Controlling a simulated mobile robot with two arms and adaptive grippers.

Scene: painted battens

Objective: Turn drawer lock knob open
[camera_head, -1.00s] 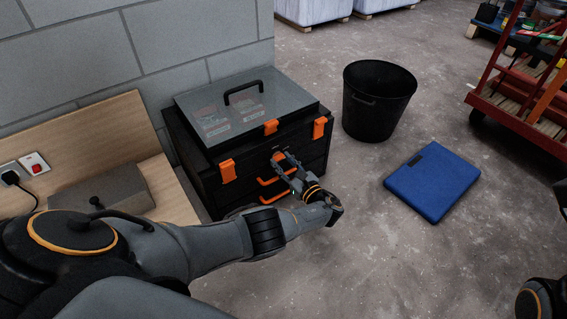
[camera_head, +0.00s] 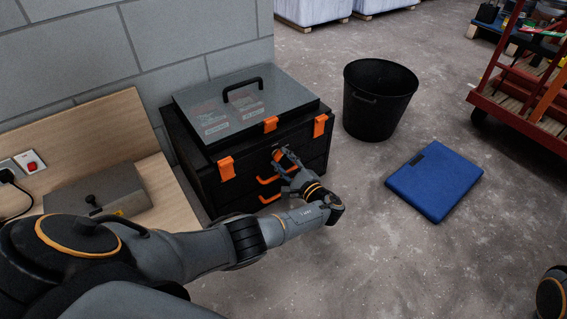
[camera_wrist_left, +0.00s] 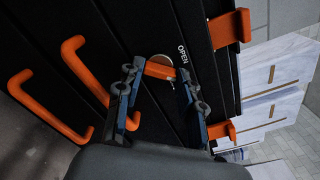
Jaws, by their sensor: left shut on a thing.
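The black toolbox (camera_head: 200,168) stands against the wall with orange latches and orange drawer handles. The orange lock knob (camera_wrist_left: 160,70) is on its dark front, over a pale round plate, beside the word OPEN (camera_wrist_left: 183,55). My left gripper (camera_wrist_left: 158,88) is shut on the knob, one finger on each side of it. In the head view the left gripper (camera_head: 284,163) is at the upper front of the toolbox and hides most of the knob. The drawers look shut. My right gripper is out of view; only part of that arm shows at the lower right.
Orange drawer handles (camera_wrist_left: 88,70) stick out near the left gripper. A wooden bench (camera_head: 170,190) with a grey box (camera_head: 98,188) is at left. Floor in front is clear.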

